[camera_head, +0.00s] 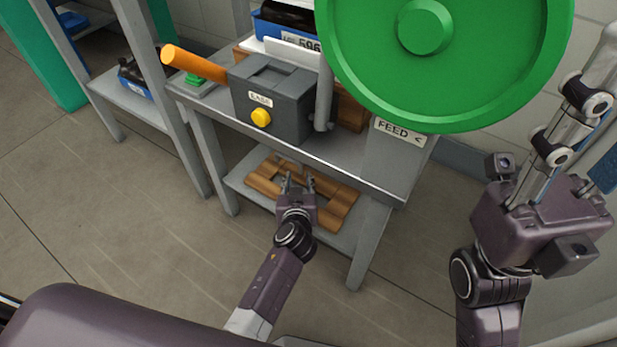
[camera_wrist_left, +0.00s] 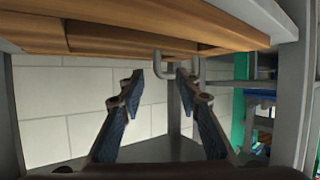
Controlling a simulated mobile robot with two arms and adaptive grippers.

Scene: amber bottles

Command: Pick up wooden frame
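The wooden frame (camera_head: 341,206) is a light brown rectangle with an open middle, lying on the lower shelf of the grey table. My left gripper (camera_head: 298,183) is over the frame, covering part of its near-left side. In the left wrist view, its two blue-padded fingers (camera_wrist_left: 160,78) stand apart with nothing gripped. Contact cannot be told. My right gripper (camera_head: 572,125) is raised at the right; its fingertips are unclear.
The table (camera_head: 352,158) carries a grey box (camera_head: 275,110) with an orange handle (camera_head: 195,64) and yellow knob. A big green wheel (camera_head: 500,70) hides the table's back right. Table legs stand close around the lower shelf. A second shelf unit (camera_head: 125,100) is at left; floor in front is clear.

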